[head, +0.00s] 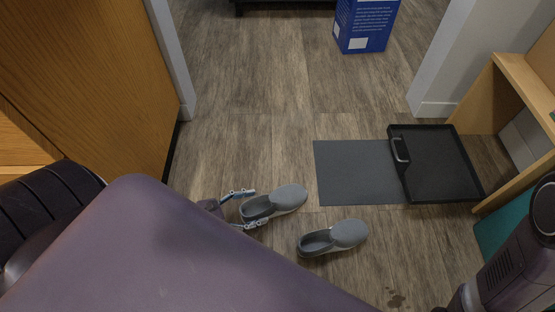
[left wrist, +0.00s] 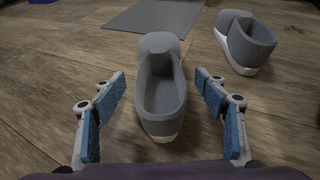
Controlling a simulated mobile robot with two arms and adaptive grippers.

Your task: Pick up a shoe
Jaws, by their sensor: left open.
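Two grey slip-on shoes with pale soles lie on the wood floor. In the head view the nearer-left shoe (head: 287,197) has its heel end between the fingers of my left gripper (head: 240,208). It also shows in the left wrist view (left wrist: 161,85), upright, its heel toward me. My left gripper (left wrist: 160,120) is open, with blue-padded fingers apart on both sides of the heel and gaps on each side. The other shoe (head: 345,235) lies to the right, outside the fingers; it also shows in the left wrist view (left wrist: 250,45). My right gripper is not visible.
A grey mat (head: 350,172) and a black tray (head: 440,165) lie beyond the shoes on the right. A blue box (head: 365,25) stands past the doorway. A wooden door (head: 85,75) is at the left, and a wooden shelf (head: 530,90) at the right.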

